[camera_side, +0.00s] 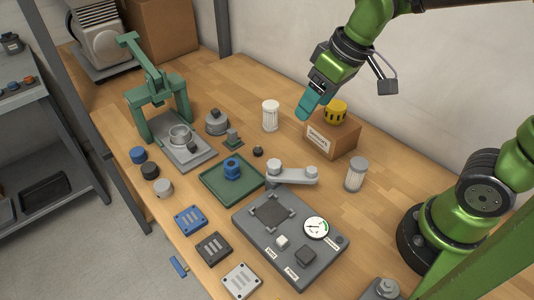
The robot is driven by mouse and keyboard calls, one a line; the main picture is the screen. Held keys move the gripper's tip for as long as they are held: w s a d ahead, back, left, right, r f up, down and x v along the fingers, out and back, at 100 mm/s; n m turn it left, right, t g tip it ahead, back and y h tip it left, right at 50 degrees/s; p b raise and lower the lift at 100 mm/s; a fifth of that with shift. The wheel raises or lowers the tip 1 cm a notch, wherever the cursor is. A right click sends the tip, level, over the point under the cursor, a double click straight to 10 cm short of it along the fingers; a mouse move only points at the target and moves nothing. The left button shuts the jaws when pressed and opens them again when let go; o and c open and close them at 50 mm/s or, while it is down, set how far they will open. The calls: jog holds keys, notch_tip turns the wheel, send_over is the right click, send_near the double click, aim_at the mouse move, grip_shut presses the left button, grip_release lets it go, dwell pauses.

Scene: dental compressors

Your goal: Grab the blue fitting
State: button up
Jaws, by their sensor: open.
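The blue fitting (232,169), a small blue piece with a knobbly outline, stands upright on the green tray (219,191) near the middle of the bench. My gripper (308,107) has teal fingers and hangs well above the bench, up and to the right of the fitting. It is open and empty, apart from the fitting. The fingers are seen nearly edge-on, so the gap between them is hidden.
A cardboard box (344,142) with a yellow part (335,112) stands just below my gripper. A green press (160,95) stands behind left.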

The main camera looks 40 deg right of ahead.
jog(key=w+a+f+n+g, duration=0.2)
jog(key=w+a+n, duration=0.3)
jog(key=n, duration=0.2)
jog(key=n+g+h, duration=0.2)
jog(key=n, duration=1.8)
send_over(231, 164)
notch_tip(231, 164, down, 3)
jog(key=f, duration=1)
jog(key=shift+s+a+f, duration=0.15)
jog(key=shift+s+f, duration=0.15)
jog(key=shift+f, duration=0.05)
jog(key=shift+w+f, duration=0.15)
jog(key=shift+f, duration=1.15)
jog(key=shift+w+f, duration=0.15)
jog(key=shift+f, duration=1.15)
jog(key=c, duration=1.1)
